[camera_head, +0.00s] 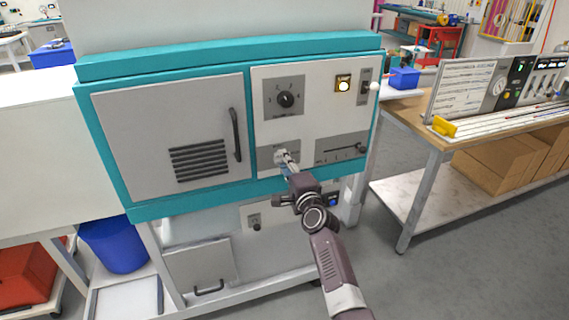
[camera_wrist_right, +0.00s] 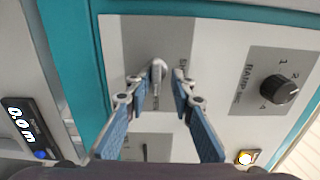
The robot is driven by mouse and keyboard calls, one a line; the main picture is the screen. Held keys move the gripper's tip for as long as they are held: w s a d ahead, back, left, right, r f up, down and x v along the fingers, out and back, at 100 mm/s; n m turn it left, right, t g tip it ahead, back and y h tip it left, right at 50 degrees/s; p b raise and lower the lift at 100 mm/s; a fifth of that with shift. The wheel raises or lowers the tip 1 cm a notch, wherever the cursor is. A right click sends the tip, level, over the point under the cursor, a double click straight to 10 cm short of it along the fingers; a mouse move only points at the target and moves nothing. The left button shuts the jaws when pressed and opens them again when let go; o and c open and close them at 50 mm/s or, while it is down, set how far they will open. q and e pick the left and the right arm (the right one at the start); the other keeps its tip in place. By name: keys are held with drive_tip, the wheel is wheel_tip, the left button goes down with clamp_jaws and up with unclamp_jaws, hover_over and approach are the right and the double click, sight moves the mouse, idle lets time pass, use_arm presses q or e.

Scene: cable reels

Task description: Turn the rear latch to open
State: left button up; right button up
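A small light-grey lever or latch (camera_wrist_right: 157,72) stands out from a grey plate (camera_wrist_right: 124,62) on the machine's front. In the head view this plate (camera_head: 268,153) is low on the white control panel, and my right gripper covers most of the lever. My right gripper (camera_wrist_right: 159,92) is open, with one blue-padded finger on each side of the lever. It also shows in the head view (camera_head: 285,160), reaching up to the plate. I cannot tell whether the fingers touch the lever. No label reading "rear latch" is legible. My left gripper is out of view.
A black dial (camera_head: 286,99), a lit button (camera_head: 343,86) and a slider (camera_head: 346,150) share the panel. A vented door (camera_head: 165,135) with a black handle (camera_head: 235,135) is to the left. A workbench (camera_head: 420,112) stands at the right, with clear floor before it.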

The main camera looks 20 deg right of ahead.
drive_tip(key=s, duration=1.2)
drive_tip(key=shift+d+f, duration=0.15)
drive_tip(key=shift+d, duration=0.05)
